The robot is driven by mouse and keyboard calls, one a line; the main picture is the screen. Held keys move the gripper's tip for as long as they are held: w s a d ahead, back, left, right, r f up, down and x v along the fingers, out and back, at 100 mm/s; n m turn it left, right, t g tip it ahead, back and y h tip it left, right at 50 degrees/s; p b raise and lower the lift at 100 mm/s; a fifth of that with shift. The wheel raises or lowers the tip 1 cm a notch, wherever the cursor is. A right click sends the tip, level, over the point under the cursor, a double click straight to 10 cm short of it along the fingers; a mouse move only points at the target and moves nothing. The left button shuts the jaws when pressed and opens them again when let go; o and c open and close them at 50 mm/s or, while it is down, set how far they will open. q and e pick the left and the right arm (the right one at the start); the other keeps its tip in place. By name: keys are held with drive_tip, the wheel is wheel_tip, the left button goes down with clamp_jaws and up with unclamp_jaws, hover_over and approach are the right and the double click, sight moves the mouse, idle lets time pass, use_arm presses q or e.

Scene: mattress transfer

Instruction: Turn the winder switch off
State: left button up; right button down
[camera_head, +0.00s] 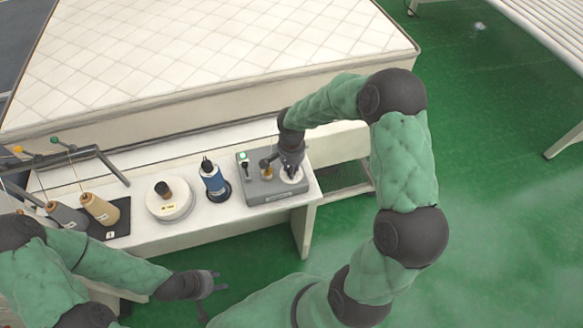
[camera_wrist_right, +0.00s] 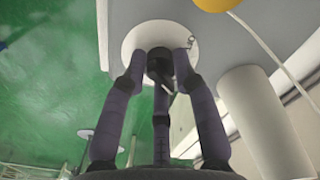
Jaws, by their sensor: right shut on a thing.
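The winder (camera_head: 253,198) is a grey box at the right end of the white bench, with a green-topped part, a yellow part and a white disc on top. My right gripper (camera_head: 291,172) reaches down over the white disc at the winder's right end. In the right wrist view its three fingers are shut on a black knob (camera_wrist_right: 160,62) on the white disc (camera_wrist_right: 141,35). The head view hides most of the knob behind the gripper. My left gripper (camera_head: 208,284) is open and empty, in front of the bench and apart from it.
A blue spool (camera_head: 214,182) and a white round device (camera_head: 169,201) stand left of the winder. Thread cones (camera_head: 100,209) and a rod stand (camera_head: 75,158) are further left. A large mattress (camera_head: 220,50) lies behind the bench. Green floor (camera_head: 480,220) is clear at right.

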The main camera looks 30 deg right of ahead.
drive_tip(key=n, duration=0.3)
drive_tip(key=shift+n, duration=0.4)
drive_tip(key=n, duration=0.4)
drive_tip(key=shift+n, duration=0.3)
drive_tip(key=n+p, duration=0.1)
drive_tip(key=n, duration=0.3)
drive_tip(key=shift+n, duration=0.3)
drive_tip(key=n+p, duration=0.1)
drive_tip(key=n, duration=0.3)
drive_tip(key=shift+n, duration=0.3)
drive_tip(key=c, duration=1)
unclamp_jaws()
drive_tip(key=shift+o, duration=0.2)
